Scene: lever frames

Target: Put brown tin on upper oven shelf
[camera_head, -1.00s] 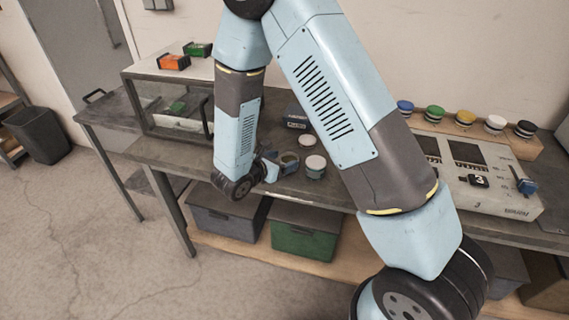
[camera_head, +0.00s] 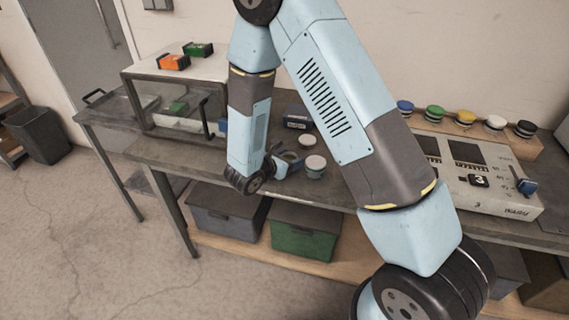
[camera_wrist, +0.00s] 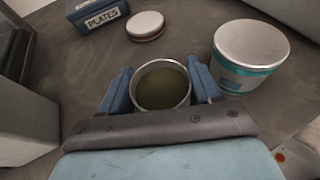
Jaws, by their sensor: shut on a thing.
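My gripper (camera_wrist: 160,78) has its blue fingers closed on both sides of a round open tin with an olive-brown inside, which I take as the brown tin (camera_wrist: 162,90). The tin is upright; I cannot tell whether it touches the bench. In the head view my gripper (camera_head: 279,163) is low over the bench, partly hidden by my arm. The oven (camera_head: 176,74) is the glass-fronted box at the left of the bench, with a dark upright handle (camera_head: 207,118). A green item (camera_head: 178,107) shows inside it. My forearm hides its right side, and I cannot tell whether its door is open.
A white pot with a teal band (camera_wrist: 247,75) stands close right of the tin. A white-topped round tin (camera_wrist: 145,24) and a PLATES box (camera_wrist: 98,14) lie beyond. Orange (camera_head: 174,62) and green (camera_head: 198,49) boxes sit on the oven. A numbered panel (camera_head: 480,180) is at right.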

